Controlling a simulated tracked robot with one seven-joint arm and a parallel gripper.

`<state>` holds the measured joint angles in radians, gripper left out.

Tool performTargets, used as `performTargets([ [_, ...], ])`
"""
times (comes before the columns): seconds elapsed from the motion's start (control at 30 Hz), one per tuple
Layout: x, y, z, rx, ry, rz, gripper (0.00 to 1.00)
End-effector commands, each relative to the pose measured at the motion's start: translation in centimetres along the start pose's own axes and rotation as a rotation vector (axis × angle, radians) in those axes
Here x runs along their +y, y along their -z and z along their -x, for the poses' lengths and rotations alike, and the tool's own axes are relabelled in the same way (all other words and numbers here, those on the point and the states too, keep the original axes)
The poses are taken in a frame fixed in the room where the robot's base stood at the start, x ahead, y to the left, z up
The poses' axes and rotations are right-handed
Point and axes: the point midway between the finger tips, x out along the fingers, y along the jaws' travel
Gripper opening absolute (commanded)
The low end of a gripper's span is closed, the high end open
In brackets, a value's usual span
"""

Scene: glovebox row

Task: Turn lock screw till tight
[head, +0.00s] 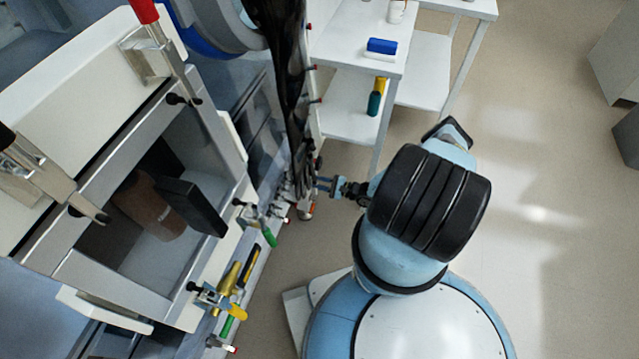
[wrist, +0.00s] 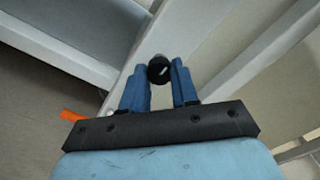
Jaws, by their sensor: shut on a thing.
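The lock screw (wrist: 159,70) shows in the wrist view as a round black knob with a short white mark on its face, slanting up to the right. It sits on a pale grey frame bar (wrist: 168,35). My gripper (wrist: 158,82) has its two blue fingers on either side of the knob and is shut on it. In the head view my gripper (head: 324,186) reaches left to the side of the glovebox row, beside a hanging black glove (head: 290,80). The knob cannot be made out there.
An open chamber (head: 165,215) with a dark box stands at the left. Yellow and green handled valves (head: 232,300) line its front edge. A white shelf table (head: 350,40) with a blue-topped block (head: 382,46) stands behind.

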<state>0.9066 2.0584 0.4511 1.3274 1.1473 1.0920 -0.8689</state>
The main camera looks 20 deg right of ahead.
Motion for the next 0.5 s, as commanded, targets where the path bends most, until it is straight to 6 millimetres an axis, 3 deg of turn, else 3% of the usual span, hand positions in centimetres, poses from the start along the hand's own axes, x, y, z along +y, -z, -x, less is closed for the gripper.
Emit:
performTargets([
  [0.27, 0.17, -0.03, 0.04, 0.0, -0.002, -0.047, 0.0],
  [0.5, 0.22, -0.05, 0.05, 0.0, -0.003, -0.194, 0.0],
])
